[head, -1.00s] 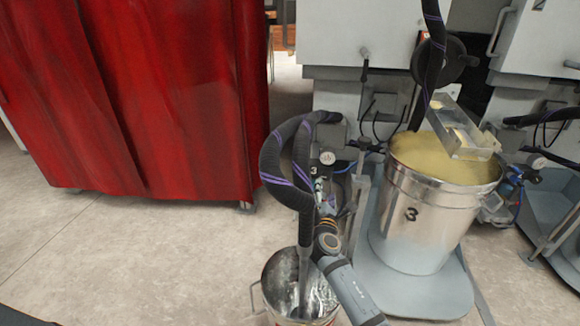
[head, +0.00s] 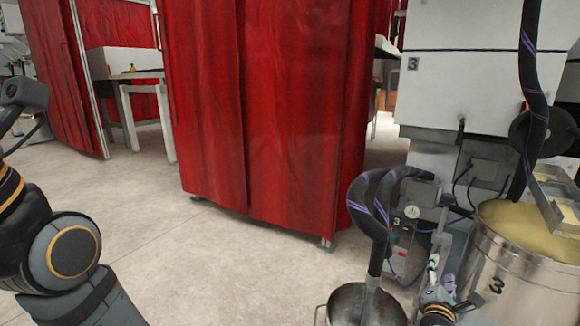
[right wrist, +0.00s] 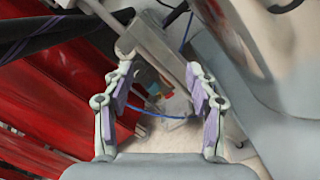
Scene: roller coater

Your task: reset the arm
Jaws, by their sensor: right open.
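My right gripper (head: 434,274) is low at the right of the head view, just right of the black hose (head: 372,215) that dips into a metal bucket (head: 345,305). In the right wrist view my right gripper (right wrist: 157,92) is open, with its two purple-padded fingers apart and nothing between them. A metal post and small fittings lie beyond the fingers. My left arm shows at the left edge of the head view, but its gripper is not in the picture.
A large steel bucket (head: 500,265) marked 3, with yellowish contents, stands at the right by the white machine (head: 460,85). A red curtain (head: 265,110) hangs in the middle. The floor (head: 215,265) before it is clear. A white table (head: 143,90) stands behind, left.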

